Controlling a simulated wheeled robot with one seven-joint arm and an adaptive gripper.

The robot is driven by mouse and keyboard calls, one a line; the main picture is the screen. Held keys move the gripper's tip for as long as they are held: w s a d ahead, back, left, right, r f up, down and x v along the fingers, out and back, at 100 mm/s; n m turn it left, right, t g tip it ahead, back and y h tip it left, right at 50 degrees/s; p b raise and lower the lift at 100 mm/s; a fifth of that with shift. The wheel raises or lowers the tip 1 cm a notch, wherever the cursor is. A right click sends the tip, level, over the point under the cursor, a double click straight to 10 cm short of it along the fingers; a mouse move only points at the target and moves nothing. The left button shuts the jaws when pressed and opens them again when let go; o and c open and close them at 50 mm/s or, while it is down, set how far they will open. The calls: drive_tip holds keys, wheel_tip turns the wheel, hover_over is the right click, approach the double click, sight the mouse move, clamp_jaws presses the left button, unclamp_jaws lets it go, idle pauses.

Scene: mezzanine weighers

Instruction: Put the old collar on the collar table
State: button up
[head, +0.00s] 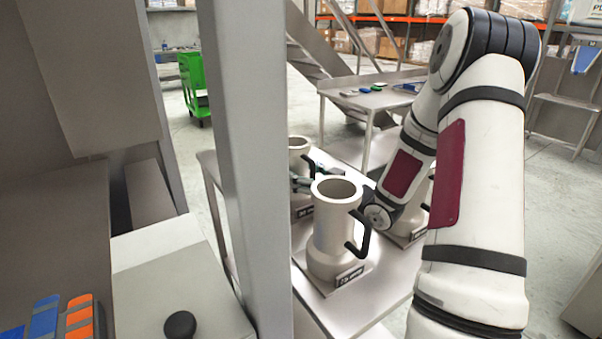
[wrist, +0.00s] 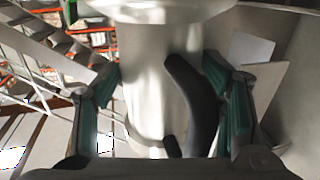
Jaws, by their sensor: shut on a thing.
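Several pale metal collars with black handles stand on a grey metal table (head: 379,298), and I cannot tell if this is the collar table. The front collar (head: 333,228) is upright in a labelled base. Behind it to the left is another collar (head: 298,146). My gripper (head: 306,177) is low beside that rear collar, partly hidden by the front one. In the wrist view my gripper (wrist: 163,80) has its green-padded fingers on either side of a pale collar (wrist: 140,75) with a curved black handle (wrist: 193,100). The small labels are too blurred to tell which collar is old.
A grey post (head: 243,150) stands close on the left of the table. Another collar is partly hidden behind my arm at right. A second metal table (head: 385,97) with small items stands behind, near stairs (head: 325,65). A green cart (head: 195,85) is far left.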

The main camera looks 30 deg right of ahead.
sight(306, 174)
drive_tip(key=o, duration=1.6)
drive_tip(key=shift+r, duration=0.15)
drive_tip(key=v, duration=0.7)
drive_tip(key=shift+s+p, duration=0.25)
drive_tip(key=shift+p, duration=0.05)
